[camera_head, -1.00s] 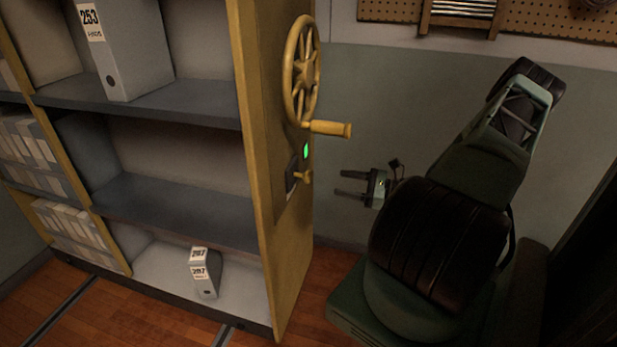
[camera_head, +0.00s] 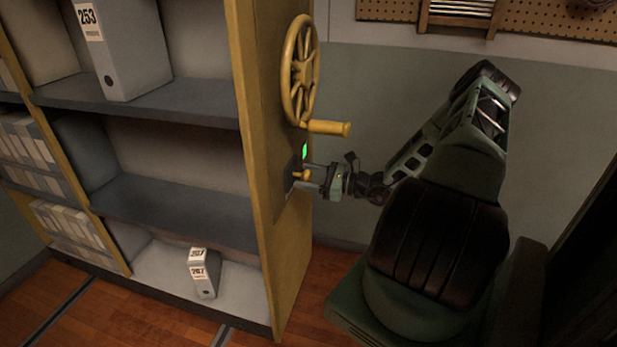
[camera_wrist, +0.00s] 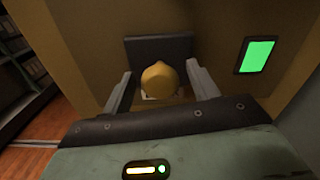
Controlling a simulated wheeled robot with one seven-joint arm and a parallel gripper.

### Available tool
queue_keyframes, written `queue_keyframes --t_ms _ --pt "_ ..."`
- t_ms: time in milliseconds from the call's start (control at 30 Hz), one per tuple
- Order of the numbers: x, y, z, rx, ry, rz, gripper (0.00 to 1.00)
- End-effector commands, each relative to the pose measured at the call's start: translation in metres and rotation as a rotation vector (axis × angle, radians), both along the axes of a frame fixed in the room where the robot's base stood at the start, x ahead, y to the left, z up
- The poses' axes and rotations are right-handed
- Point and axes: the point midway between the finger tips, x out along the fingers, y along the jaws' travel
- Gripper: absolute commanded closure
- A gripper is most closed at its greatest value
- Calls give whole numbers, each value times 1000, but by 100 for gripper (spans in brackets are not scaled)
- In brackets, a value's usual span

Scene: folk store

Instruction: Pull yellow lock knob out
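The yellow lock knob (camera_head: 301,175) sticks out from a dark plate on the yellow end panel of the shelf, below the hand wheel. In the wrist view the round knob (camera_wrist: 160,79) sits between my two fingers, with a visible gap on each side. My gripper (camera_head: 304,174) has reached the panel from the right, its fingers on either side of the knob. In the wrist view my gripper (camera_wrist: 160,88) is open. The dark plate (camera_wrist: 158,48) shows behind the knob.
The yellow hand wheel (camera_head: 300,72) and its crank handle (camera_head: 328,127) stand out just above my gripper. A green light (camera_head: 305,150) glows beside the knob. Grey shelves (camera_head: 165,195) lie left, with a small binder (camera_head: 204,275) on the bottom one.

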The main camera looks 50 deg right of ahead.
Motion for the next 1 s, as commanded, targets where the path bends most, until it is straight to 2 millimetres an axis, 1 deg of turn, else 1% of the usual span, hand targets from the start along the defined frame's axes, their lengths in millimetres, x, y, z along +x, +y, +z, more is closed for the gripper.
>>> queue_keyframes --t_ms 33,67,100,167,200,300,367,500,600,833,867,900,933,1000 --pt "0 0 0 0 0 0 52" --pt "0 0 0 0 0 0 60" --pt "0 0 0 0 0 0 71" --pt "0 0 0 0 0 0 88" --pt "0 0 0 0 0 0 99" --pt "-1 -1 1 0 0 0 100" --pt "-6 -3 1 -1 -1 -1 100" --pt "-25 -11 2 -1 0 -3 100" --pt "-32 -13 1 -1 -1 0 100" --pt "-33 -14 0 -1 0 0 100" --pt "-33 -14 0 0 0 0 54" --pt "-33 -14 0 0 0 0 43" --pt "-33 -14 0 0 1 0 41" --pt "-33 -14 0 0 0 0 41"
